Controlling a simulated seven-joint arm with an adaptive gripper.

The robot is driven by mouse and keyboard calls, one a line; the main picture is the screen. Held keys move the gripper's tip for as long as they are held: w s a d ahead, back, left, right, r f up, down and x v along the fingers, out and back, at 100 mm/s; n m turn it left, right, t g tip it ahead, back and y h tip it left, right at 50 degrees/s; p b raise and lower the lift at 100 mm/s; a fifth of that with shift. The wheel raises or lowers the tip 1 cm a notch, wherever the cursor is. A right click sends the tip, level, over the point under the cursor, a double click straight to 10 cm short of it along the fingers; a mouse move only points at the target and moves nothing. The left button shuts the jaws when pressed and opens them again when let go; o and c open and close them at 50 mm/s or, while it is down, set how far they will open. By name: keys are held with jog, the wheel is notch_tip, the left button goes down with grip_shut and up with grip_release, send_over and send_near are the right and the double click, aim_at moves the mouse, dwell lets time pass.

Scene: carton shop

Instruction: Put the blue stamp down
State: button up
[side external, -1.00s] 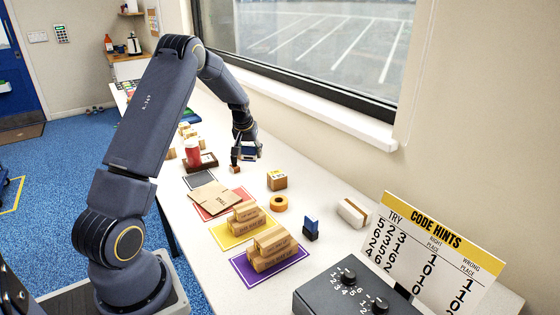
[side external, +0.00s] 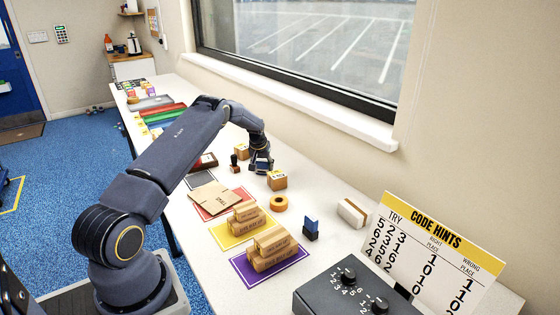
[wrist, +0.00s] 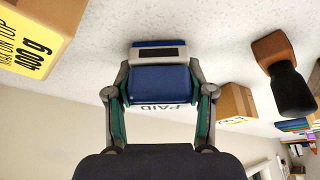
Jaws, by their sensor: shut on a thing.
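My gripper (side external: 261,168) is low over the white table, between a small dark-handled wooden stamp and a small carton. In the wrist view my gripper (wrist: 160,95) has its two fingers on either side of the blue stamp (wrist: 160,84), a blue block with a pale grey band and the word PAID. In the side external view the blue stamp (side external: 262,163) is small and partly covered by the fingers. I cannot tell whether its base touches the table.
The carton (side external: 277,181) marked 400 g is close on the right. The wooden stamp (side external: 234,163) stands left. An orange tape roll (side external: 280,203), a blue-and-black item (side external: 311,229) and a flat carton (side external: 214,197) lie nearer the camera. Bare table (side external: 325,195) shows right of the carton.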

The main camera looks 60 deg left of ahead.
jog(key=o, duration=1.2)
jog(key=shift+c, duration=0.2)
